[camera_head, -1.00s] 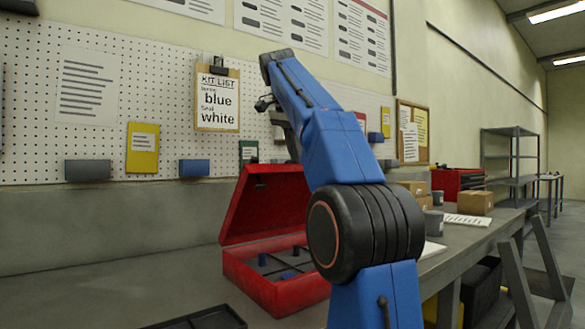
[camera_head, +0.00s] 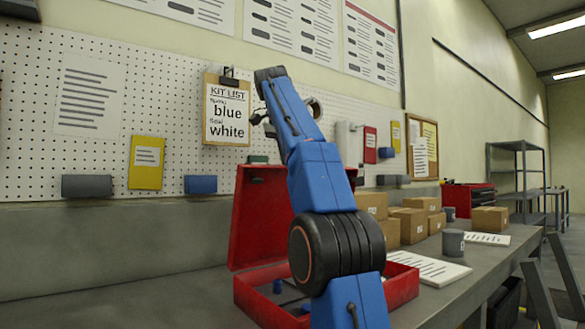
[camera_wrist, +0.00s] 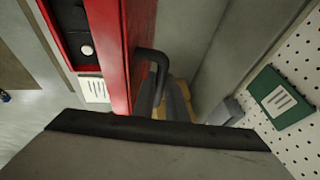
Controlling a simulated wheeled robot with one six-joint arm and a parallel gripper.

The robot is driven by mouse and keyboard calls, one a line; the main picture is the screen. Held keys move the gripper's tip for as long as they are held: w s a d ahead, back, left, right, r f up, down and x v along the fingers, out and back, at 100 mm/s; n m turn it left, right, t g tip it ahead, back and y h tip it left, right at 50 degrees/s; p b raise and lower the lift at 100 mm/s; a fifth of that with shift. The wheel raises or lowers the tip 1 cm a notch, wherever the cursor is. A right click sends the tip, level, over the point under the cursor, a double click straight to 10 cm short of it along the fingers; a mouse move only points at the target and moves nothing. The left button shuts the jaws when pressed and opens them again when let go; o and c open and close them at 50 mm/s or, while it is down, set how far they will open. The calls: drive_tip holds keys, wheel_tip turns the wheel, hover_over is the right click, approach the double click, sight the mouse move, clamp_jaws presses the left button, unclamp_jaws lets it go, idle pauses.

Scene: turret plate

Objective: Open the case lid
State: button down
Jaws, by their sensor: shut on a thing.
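My gripper (camera_wrist: 172,103) is shut on this handle; the dark wrist housing hides part of the grip. In the head view my arm hides the gripper's fingers.
Cardboard boxes (camera_head: 410,222), a grey mug (camera_head: 453,242) and a paper sheet (camera_head: 432,268) sit on the bench to the right. A pegboard wall (camera_head: 95,160) with a kit list (camera_head: 228,112) rises behind. The bench left of the case is clear.

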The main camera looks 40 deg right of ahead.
drive_tip(key=c, duration=1.8)
unclamp_jaws()
drive_tip(key=shift+s, duration=0.1)
drive_tip(key=shift+o, duration=0.2)
